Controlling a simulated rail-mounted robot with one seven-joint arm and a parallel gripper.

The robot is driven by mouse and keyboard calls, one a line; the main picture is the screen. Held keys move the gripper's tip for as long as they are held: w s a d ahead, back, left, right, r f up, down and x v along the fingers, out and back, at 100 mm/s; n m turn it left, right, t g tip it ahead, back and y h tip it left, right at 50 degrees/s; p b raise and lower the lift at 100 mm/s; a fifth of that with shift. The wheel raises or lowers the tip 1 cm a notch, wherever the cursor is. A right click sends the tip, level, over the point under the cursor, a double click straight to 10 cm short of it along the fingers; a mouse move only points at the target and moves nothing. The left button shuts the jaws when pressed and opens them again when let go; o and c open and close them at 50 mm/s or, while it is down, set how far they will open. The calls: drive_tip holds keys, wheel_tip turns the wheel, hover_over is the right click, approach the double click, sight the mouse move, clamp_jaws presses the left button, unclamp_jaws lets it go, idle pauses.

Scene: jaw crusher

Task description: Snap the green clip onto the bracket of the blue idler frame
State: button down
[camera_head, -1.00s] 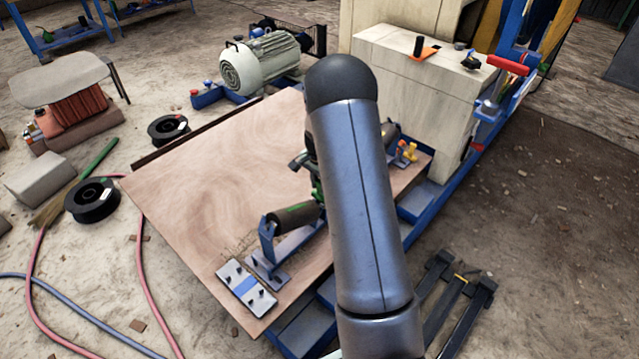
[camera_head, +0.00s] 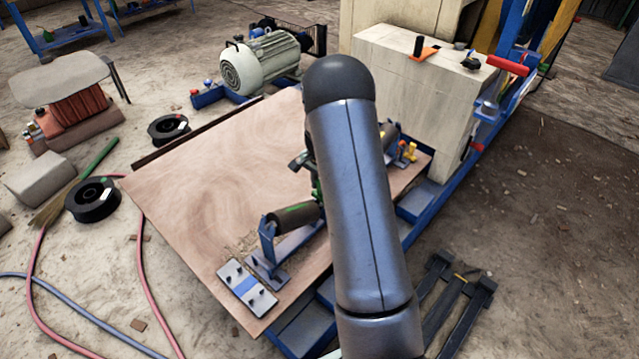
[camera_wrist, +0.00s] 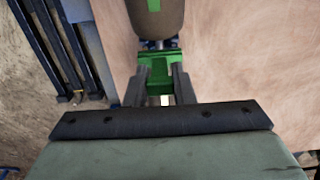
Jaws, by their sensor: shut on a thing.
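My gripper (camera_wrist: 159,90) is shut on the green clip (camera_wrist: 159,68) in the wrist view, with a finger on each side of it. The clip's far end is close to the near end of a dark roller (camera_wrist: 156,18), where blue metal shows; I cannot tell whether they touch. In the head view the blue idler frame (camera_head: 268,245) stands on the wooden board, carrying the roller (camera_head: 296,214) with a green mark. My arm hides the frame's right part and most of my gripper. The bracket is not clearly visible.
The wooden board (camera_head: 215,180) is mostly clear to the left. A plate with a blue strip and studs (camera_head: 246,287) lies at its front corner. Small yellow fittings (camera_head: 408,152) stand at the right, near a pale block housing (camera_head: 420,95). A motor (camera_head: 260,62) stands behind.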

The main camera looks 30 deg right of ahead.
drive_tip(key=shift+f+b, duration=0.75)
drive_tip(key=shift+f, duration=0.6)
drive_tip(key=shift+r, duration=0.2)
drive_tip(key=shift+r+p, duration=0.75)
drive_tip(key=shift+r, duration=0.1)
idle(1.0)
drive_tip(key=shift+f+b, duration=0.45)
drive_tip(key=shift+f, duration=0.6)
drive_tip(key=c, duration=1.1)
unclamp_jaws()
drive_tip(key=shift+c, duration=0.2)
drive_tip(key=shift+r, duration=0.1)
wheel_tip(320, 180, up, 17)
drive_tip(key=p, duration=0.4)
drive_tip(key=shift+r, duration=0.15)
